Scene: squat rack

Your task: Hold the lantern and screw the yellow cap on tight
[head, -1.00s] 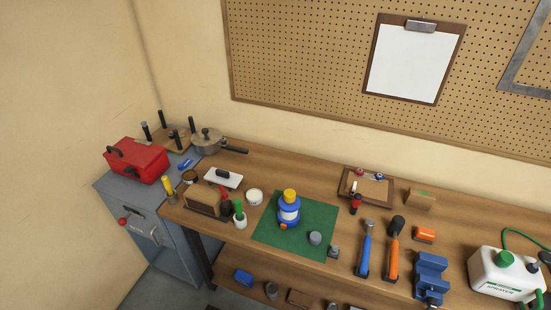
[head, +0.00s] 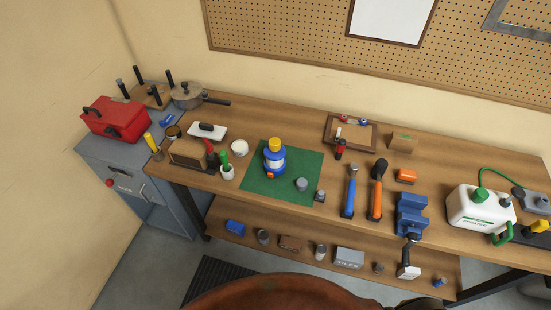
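The blue lantern (head: 274,163) with a white band stands upright on the green mat (head: 255,184) on the workbench. The yellow cap (head: 274,145) sits on top of the lantern; I cannot tell how tight it is. Neither of my grippers shows in the head view.
A grey cylinder (head: 302,185) stands on the mat right of the lantern, with a small grey piece (head: 320,196) beside it. A white sprayer (head: 478,208) stands at the right end.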

